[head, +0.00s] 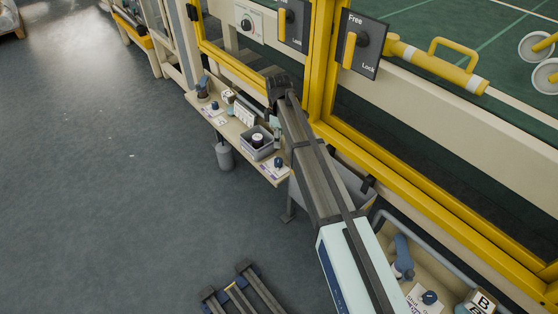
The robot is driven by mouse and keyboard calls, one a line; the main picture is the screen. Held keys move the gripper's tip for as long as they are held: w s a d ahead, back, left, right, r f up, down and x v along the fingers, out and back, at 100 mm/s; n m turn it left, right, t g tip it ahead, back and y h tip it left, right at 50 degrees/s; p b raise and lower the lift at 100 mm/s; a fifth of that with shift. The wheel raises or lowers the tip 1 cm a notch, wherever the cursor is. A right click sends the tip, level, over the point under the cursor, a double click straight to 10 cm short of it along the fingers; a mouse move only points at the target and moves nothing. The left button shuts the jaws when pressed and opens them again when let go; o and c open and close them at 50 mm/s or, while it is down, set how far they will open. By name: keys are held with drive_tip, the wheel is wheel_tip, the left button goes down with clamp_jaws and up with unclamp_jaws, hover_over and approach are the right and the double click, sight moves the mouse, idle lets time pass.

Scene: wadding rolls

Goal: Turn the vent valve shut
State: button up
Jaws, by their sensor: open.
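No part in the head view is readably marked as the vent valve. A white plate with a dark round knob (246,24) is on the beige panel at the top; it may be the valve, but its setting is too small to read. My arm reaches up from the bottom right. My gripper (278,84) is at its far end, dark and small, below and right of the knob plate in the picture, in front of the yellow frame. It is open, and I see nothing in it. How far it is from the panel I cannot tell.
Yellow handles on black Free/Lock plates (361,42) stand on the yellow frame (316,75). A beige shelf (232,130) holds a grey bin (256,147) and small items. A second tray (446,275) is at the lower right.

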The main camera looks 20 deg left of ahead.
sight(278, 160)
wheel_tip(278, 160, down, 12)
drive_tip(key=shift+f+b, duration=0.25)
drive_tip(key=shift+b, duration=0.45)
drive_tip(key=c, duration=1.2)
